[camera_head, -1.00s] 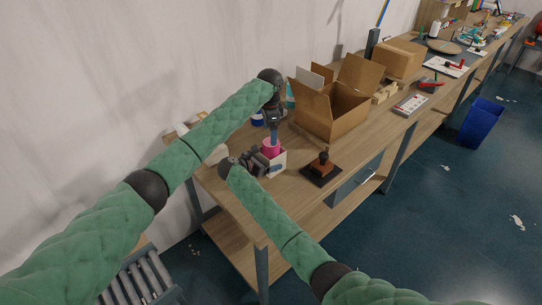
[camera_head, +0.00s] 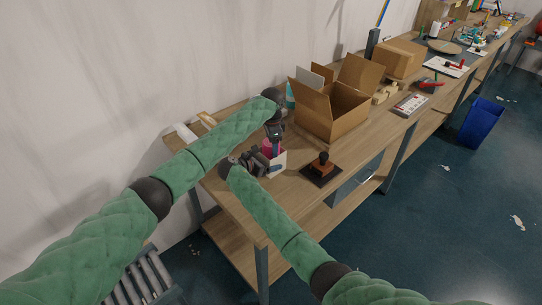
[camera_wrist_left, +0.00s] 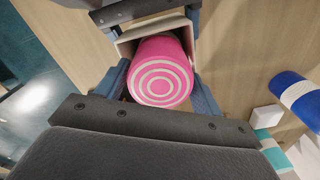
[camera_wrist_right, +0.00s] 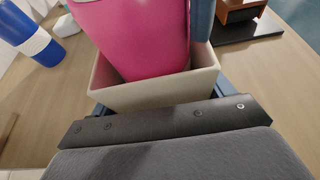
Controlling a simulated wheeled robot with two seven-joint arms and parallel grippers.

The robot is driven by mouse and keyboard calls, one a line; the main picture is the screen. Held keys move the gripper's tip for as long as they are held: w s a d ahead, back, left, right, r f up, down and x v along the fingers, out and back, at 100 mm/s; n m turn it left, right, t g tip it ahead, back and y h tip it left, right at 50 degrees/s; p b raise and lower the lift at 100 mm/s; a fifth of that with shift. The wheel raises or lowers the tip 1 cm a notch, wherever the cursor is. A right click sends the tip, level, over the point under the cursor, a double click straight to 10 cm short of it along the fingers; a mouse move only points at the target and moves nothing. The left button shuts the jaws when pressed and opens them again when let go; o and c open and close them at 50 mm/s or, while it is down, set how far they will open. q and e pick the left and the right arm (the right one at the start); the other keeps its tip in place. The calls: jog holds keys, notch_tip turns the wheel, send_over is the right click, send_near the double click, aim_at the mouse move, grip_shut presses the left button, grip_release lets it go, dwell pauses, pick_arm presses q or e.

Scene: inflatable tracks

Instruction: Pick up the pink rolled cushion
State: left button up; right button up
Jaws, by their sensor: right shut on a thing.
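The pink rolled cushion (camera_wrist_left: 160,75), with pale rings on its end, stands upright in a small cream box (camera_wrist_right: 155,92) on the table. It also shows in the head view (camera_head: 267,151), partly hidden by my left gripper (camera_head: 275,148). My left gripper is above the cushion, with its open fingers on either side of it in the left wrist view. I cannot tell whether they touch it. My right gripper (camera_head: 258,164) is low beside the box and shut on it, with the cushion rising behind the box wall in the right wrist view (camera_wrist_right: 135,35).
An open cardboard box (camera_head: 331,108) stands to the right of the cushion. A stamp on a dark pad (camera_head: 321,168) lies near the table's front edge. A blue bin (camera_head: 481,123) is on the floor.

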pick_arm(q)
jog(key=shift+r, duration=0.1)
jog(key=c, duration=1.3)
jog(key=shift+o, duration=0.2)
jog(key=shift+r, duration=0.1)
notch_tip(320, 180, up, 18)
pick_arm(e)
jog(key=o, duration=1)
jog(key=shift+c, duration=0.2)
